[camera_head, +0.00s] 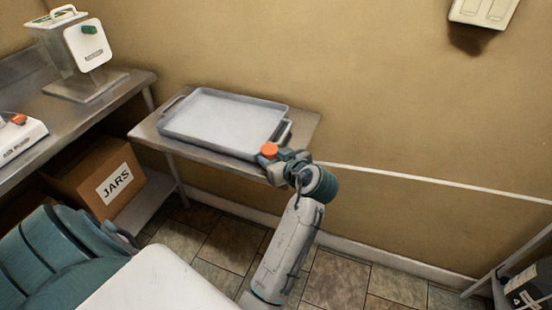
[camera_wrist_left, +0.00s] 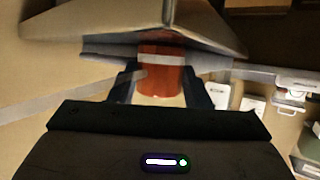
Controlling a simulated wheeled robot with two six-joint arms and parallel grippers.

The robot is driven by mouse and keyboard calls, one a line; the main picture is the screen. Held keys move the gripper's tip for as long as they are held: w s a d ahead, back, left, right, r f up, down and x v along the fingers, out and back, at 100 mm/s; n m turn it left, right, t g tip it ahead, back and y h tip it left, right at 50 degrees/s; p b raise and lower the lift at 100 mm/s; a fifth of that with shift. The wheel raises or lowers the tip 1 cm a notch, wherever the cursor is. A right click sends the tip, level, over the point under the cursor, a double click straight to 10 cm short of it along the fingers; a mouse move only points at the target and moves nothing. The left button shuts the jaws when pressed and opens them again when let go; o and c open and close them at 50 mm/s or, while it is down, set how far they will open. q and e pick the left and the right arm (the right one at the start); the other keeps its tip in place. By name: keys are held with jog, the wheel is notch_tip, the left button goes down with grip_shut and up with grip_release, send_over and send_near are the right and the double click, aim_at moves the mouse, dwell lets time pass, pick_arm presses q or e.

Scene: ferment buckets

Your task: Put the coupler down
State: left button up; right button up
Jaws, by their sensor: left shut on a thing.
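The coupler is a short orange-red cylinder with a pale band in the left wrist view (camera_wrist_left: 160,80). In the head view its round orange top (camera_head: 269,149) shows at the front right of the grey tray (camera_head: 205,147). My left gripper (camera_head: 277,158) is shut on the coupler, with a dark finger on each side of it in the wrist view. The gripper is by the front edge of the metal side table (camera_head: 303,127). I cannot tell whether the coupler touches the table or tray. My right gripper is not in view.
The shallow tray covers most of the side table; a narrow strip is bare at its right. A steel counter (camera_head: 122,87) with a white-fronted container (camera_head: 88,45) stands at the left. A cardboard box marked JARS (camera_head: 95,170) sits below. A wall is behind.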

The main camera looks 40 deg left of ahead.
pick_arm(q)
jog(key=shift+s+d+r, duration=0.15)
jog(key=o, duration=1.1)
jog(key=shift+c, duration=0.2)
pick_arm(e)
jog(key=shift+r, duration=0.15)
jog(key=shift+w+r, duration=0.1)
